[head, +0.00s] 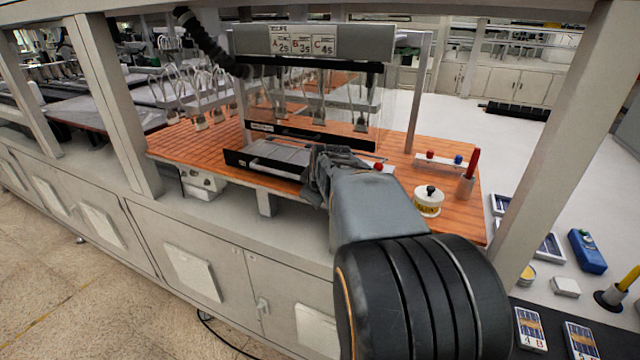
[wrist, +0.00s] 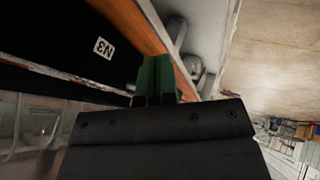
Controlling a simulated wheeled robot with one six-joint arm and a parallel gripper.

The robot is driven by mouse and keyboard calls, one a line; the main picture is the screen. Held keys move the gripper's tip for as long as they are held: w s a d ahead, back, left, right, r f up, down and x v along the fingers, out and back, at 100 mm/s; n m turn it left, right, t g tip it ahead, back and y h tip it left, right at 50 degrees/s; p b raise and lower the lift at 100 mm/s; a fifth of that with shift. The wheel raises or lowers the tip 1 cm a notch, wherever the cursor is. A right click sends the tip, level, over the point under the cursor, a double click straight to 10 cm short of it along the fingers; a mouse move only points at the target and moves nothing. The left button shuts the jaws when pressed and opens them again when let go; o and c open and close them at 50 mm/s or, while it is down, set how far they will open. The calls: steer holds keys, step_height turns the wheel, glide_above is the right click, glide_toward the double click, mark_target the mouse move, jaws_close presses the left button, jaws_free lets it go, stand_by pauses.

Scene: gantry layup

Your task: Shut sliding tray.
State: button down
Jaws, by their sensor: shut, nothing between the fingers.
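The sliding tray (head: 272,152) is a flat grey tray with a black front edge. In the head view it sticks out toward the table's front edge from below the clear-fronted machine (head: 315,95). My gripper (head: 318,172) is at the tray's right front end and hides that corner. In the wrist view my gripper (wrist: 155,66) shows two green fingers pressed together, with nothing between them. Beside them is a broad black surface with a white label (wrist: 104,48), apparently the tray's front. I cannot tell whether the fingers touch it.
The orange slatted table (head: 190,148) holds a white pot (head: 429,201), a red-handled tool in a holder (head: 468,172) and a rack with coloured knobs (head: 438,160) to the right. Hooked hanging fittings (head: 205,95) are at left. White gantry posts (head: 110,100) stand on both sides.

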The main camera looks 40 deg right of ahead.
steer(key=shift+w+d+f+p, duration=0.2)
steer(key=shift+w+d+p, duration=0.3)
steer(key=shift+d, duration=0.45)
steer(key=shift+w+d+f+p, duration=0.2)
steer(key=shift+w+d+p, duration=0.1)
steer(key=shift+w+d, duration=0.55)
steer(key=shift+s+d, duration=0.1)
steer(key=shift+s, duration=0.05)
